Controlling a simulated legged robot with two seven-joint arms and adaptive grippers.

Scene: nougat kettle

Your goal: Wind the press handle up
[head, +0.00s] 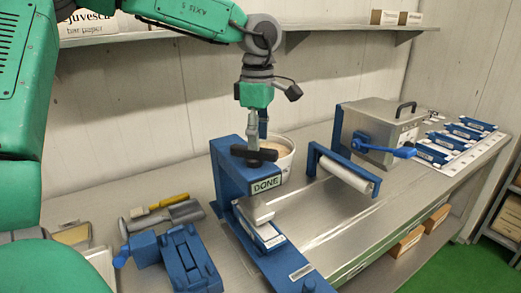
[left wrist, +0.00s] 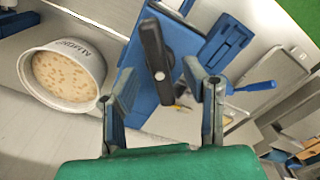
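The blue press (head: 228,172) stands on the steel bench, with a sign reading DONE on its head. Its black bar handle (head: 262,153) lies across the top; a silver plate (head: 257,211) sits low under the head, above a blue tray (head: 262,237). My left gripper (head: 258,137) points down right over the handle. In the left wrist view the gripper (left wrist: 160,88) is open, with the black handle (left wrist: 153,50) showing between its two fingers. I cannot tell whether either finger touches it. My right gripper is not in view.
A white bucket (head: 282,150) of pale pieces, labelled ALMOND in the left wrist view (left wrist: 68,80), stands close behind the press. A roller frame (head: 345,172) and a steel box with a blue crank (head: 380,130) stand right. Scoops (head: 165,214) and a blue fixture (head: 180,258) lie left.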

